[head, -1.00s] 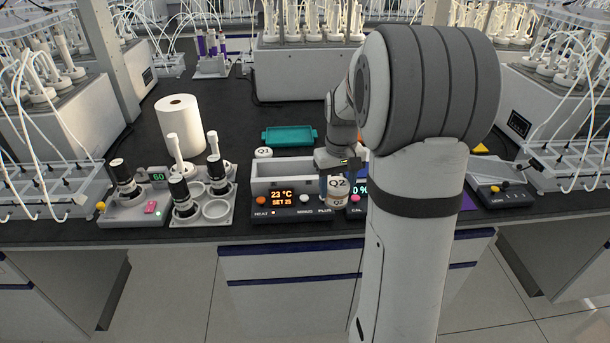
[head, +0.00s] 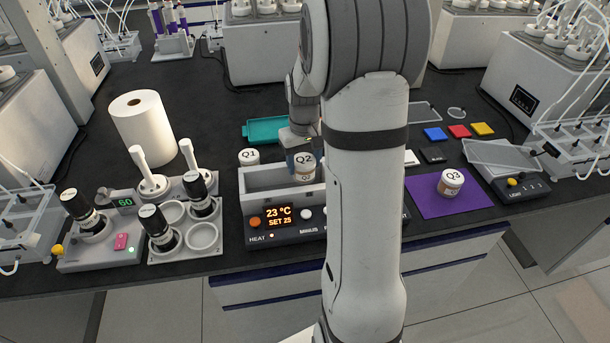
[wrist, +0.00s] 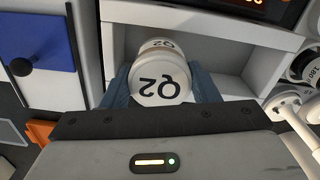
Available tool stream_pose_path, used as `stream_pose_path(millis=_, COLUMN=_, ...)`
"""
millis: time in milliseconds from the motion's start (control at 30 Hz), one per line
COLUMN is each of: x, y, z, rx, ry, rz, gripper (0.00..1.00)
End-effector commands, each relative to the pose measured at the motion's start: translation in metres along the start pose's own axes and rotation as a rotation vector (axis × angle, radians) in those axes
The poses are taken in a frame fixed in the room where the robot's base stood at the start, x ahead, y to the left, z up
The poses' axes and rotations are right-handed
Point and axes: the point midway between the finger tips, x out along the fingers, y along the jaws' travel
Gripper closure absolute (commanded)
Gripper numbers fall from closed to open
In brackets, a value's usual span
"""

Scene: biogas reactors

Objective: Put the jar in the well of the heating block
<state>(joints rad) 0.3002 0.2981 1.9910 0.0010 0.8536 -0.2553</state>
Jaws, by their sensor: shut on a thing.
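My gripper (head: 299,152) is shut on a white-lidded jar marked Q2 (head: 305,172), holding it upright. In the wrist view, the Q2 jar (wrist: 160,88) sits between the blue fingers of my gripper (wrist: 162,92). The heating block (head: 262,205) is a grey box with an open rectangular well and a front display reading 23 °C, SET 25. In the head view the jar overlaps the right part of the well. Whether its base is above the well floor or touching it I cannot tell. My arm hides the block's right end.
Jar Q1 (head: 249,157) stands behind the block's left end. Jar Q3 (head: 451,182) stands on a purple mat (head: 428,201) to the right. A teal tray (head: 262,130) lies behind. A paper roll (head: 144,130) and a holder with dark-topped bottles (head: 196,243) stand left.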

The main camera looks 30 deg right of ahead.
Motion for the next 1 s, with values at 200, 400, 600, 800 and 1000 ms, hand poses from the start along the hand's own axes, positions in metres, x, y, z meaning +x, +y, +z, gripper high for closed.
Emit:
stream_pose_path(millis=200, x=0.023, y=0.002, z=0.001, rx=0.004, ry=-0.002, rz=0.0, gripper=0.71)
stream_pose_path(millis=400, x=0.049, y=0.002, z=0.001, rx=0.005, ry=-0.001, rz=0.0, gripper=0.71)
stream_pose_path(millis=600, x=0.052, y=0.003, z=0.0, rx=0.005, ry=0.002, rz=0.0, gripper=0.71)
stream_pose_path(millis=800, x=0.057, y=0.003, z=0.0, rx=0.006, ry=0.001, rz=0.0, gripper=0.71)
stream_pose_path(millis=1000, x=0.056, y=0.003, z=0.001, rx=0.006, ry=0.001, rz=0.0, gripper=0.36)
